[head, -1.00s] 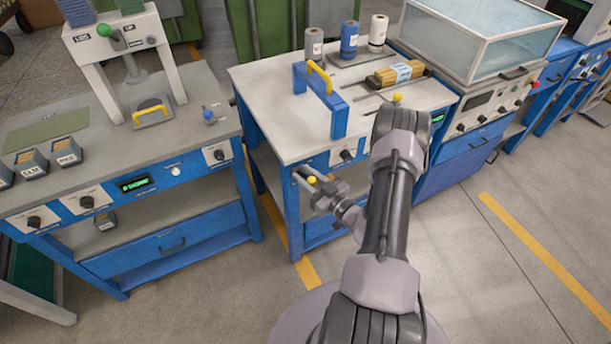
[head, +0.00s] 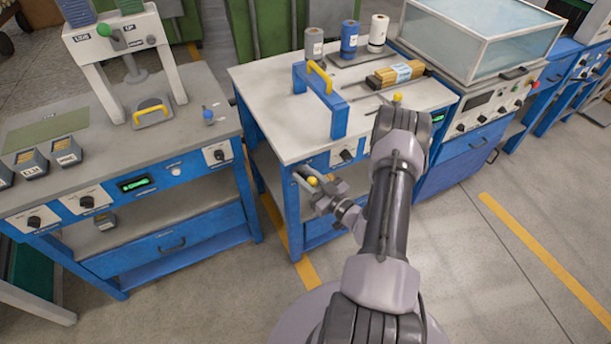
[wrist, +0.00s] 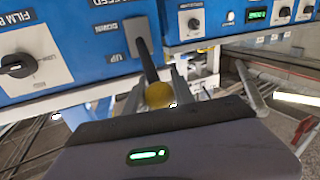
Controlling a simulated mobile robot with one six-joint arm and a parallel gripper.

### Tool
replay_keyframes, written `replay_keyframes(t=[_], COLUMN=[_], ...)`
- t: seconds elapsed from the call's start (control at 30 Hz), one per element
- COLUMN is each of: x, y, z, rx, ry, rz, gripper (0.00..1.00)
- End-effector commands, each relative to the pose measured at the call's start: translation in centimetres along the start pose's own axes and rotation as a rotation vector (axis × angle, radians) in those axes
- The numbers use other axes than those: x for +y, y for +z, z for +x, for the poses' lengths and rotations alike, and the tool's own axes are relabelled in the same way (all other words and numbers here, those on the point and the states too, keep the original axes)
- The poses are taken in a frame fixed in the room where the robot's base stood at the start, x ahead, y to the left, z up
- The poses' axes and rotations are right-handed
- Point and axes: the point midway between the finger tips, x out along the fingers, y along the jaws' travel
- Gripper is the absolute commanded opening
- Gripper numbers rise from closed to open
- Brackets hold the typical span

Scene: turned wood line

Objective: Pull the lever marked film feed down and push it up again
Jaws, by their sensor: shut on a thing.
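The lever has a black shaft (wrist: 148,62) and a yellow ball knob (wrist: 159,95), and stands out from a blue panel in the wrist view. The panel beside it carries DOWN and UP marks and a partly cut-off label ending in FEED (wrist: 106,4). In the head view the yellow knob (head: 313,181) shows at the front of the middle bench. My gripper (head: 320,190) is at the knob, shut on it; its fingers (wrist: 182,88) are partly hidden behind the knob and the gripper body in the wrist view.
A black rotary knob (wrist: 16,65) is on the panel left of the lever. The middle bench (head: 270,105) carries a blue frame with a yellow handle (head: 320,77). Another bench (head: 80,130) stands to the left. The floor in front is clear.

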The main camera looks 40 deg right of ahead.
Motion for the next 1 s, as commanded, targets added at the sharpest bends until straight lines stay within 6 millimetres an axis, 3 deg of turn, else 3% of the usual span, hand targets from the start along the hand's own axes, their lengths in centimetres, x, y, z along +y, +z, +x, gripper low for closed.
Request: replay_keyframes(t=[0.73,1.0], x=[-1.1,-1.0], y=[5.3,4.9], z=[-2.1,-2.0], rx=[-0.005,-0.003], ry=[-0.001,-0.001], rz=[0.005,0.002], gripper=[0.01,0.51])
